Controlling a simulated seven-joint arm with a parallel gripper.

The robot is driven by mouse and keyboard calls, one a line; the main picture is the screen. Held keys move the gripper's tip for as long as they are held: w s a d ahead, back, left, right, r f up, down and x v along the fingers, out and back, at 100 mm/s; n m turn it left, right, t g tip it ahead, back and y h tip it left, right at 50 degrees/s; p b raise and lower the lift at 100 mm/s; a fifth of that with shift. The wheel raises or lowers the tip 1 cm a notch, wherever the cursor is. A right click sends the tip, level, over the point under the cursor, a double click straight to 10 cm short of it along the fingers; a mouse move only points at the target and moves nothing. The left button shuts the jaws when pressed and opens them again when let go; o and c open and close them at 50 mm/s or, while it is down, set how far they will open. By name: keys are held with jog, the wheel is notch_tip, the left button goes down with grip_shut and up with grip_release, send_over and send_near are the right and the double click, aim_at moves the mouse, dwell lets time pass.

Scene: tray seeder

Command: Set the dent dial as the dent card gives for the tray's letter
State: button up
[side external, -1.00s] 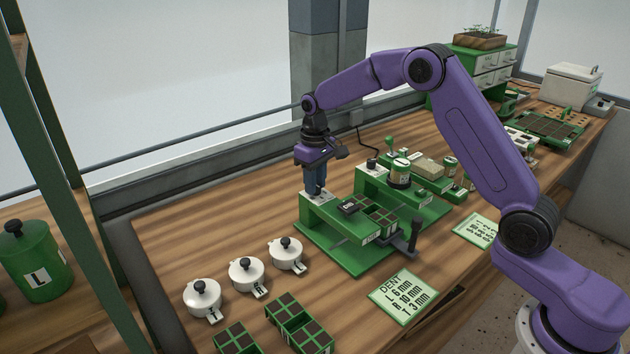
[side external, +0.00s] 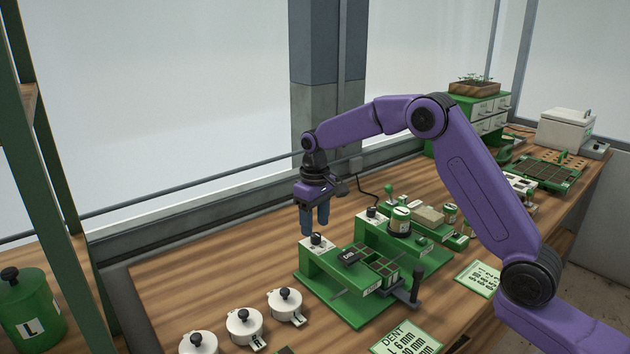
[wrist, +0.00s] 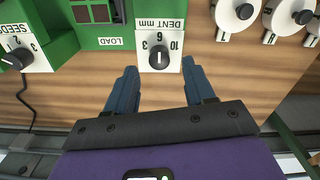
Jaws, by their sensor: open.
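The dent dial (wrist: 159,57) is a black knob on a white plate marked DENT mm with 3, 6 and 10. Its white pointer line points at 6. In the side view the dial (side external: 316,240) sits on the left end of the green dent station. My gripper (side external: 314,229) is open and empty just above the dial, its blue fingers apart on either side in the wrist view. The dent card (side external: 408,338) is partly cut off; L 6 mm and a 10 mm line show. A green tray (side external: 388,272) with dark cells lies at the station; I cannot read its letter.
Several white lidded pots (side external: 245,325) stand at the front left. A seeds dial (wrist: 17,58) is on the neighbouring green station. A black-handled lever (side external: 416,285) stands at the station's right.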

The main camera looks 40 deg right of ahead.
aim_at(315, 236)
notch_tip(315, 236, up, 15)
jog(key=shift+f, duration=0.2)
dwell(0.6)
jog(key=s+a+f+n, duration=0.2)
jog(key=s+a+n, duration=0.15)
jog(key=s, duration=0.65)
jog(key=s+a+f+n, duration=0.15)
jog(key=s+a, duration=0.25)
jog(key=s, duration=0.7)
jog(key=s+d+f+n, duration=0.2)
jog(key=s+d+f, duration=0.1)
jog(key=s, duration=0.7)
jog(key=s+d+f+n, duration=0.3)
jog(key=s+d+f, duration=0.1)
jog(key=s, duration=0.7)
jog(key=shift+d, duration=0.15)
